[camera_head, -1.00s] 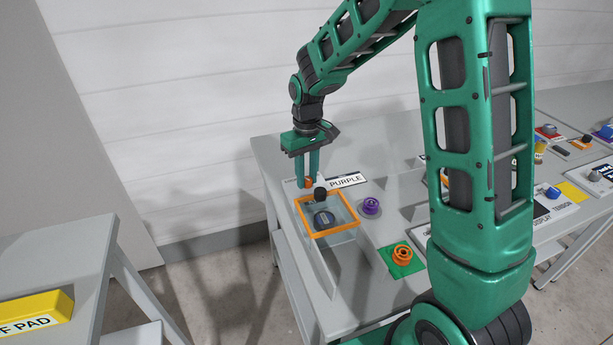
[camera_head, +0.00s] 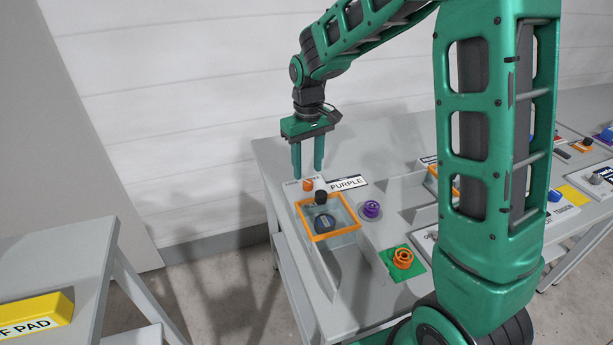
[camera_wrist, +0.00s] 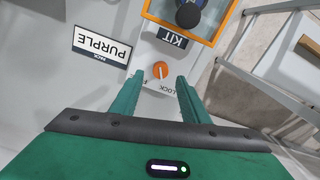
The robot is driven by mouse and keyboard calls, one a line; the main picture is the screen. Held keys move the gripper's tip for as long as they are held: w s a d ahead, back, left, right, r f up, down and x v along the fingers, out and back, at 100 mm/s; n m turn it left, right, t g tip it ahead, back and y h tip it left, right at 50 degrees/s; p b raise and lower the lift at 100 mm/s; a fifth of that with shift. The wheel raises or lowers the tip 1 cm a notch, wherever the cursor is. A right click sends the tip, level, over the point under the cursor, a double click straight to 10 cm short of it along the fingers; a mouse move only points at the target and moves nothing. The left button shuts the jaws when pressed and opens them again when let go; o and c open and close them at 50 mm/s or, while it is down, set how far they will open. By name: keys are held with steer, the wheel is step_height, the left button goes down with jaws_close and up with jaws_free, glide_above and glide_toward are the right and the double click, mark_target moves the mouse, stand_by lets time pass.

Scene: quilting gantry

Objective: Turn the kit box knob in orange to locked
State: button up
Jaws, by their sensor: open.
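The orange kit box knob (camera_head: 308,185) sits on the table behind the orange-rimmed kit box (camera_head: 330,236). In the wrist view the knob (camera_wrist: 160,69) shows a pale pointer line, with printed letters reading "LOCK" beside it and other lettering partly hidden by a finger.
A "PURPLE" sign (camera_head: 347,184) lies right of the knob. A purple spool (camera_head: 371,210) and an orange spool (camera_head: 403,258) stand to the right.

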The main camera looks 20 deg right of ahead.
mark_target(308, 181)
step_height(308, 181, up, 6)
stand_by(0.6)
steer(key=s+d+r+m, duration=0.2)
steer(key=s+d, duration=0.5)
steer(key=d, duration=0.1)
steer(key=s+d+f+m, duration=0.1)
steer(key=s+d+m, duration=0.2)
steer(key=s, duration=1)
steer(key=s+d+f+m, duration=0.1)
steer(key=s+d+m, duration=0.3)
steer(key=s, duration=0.9)
steer(key=shift+s+d, duration=0.25)
steer(key=shift+d, duration=0.95)
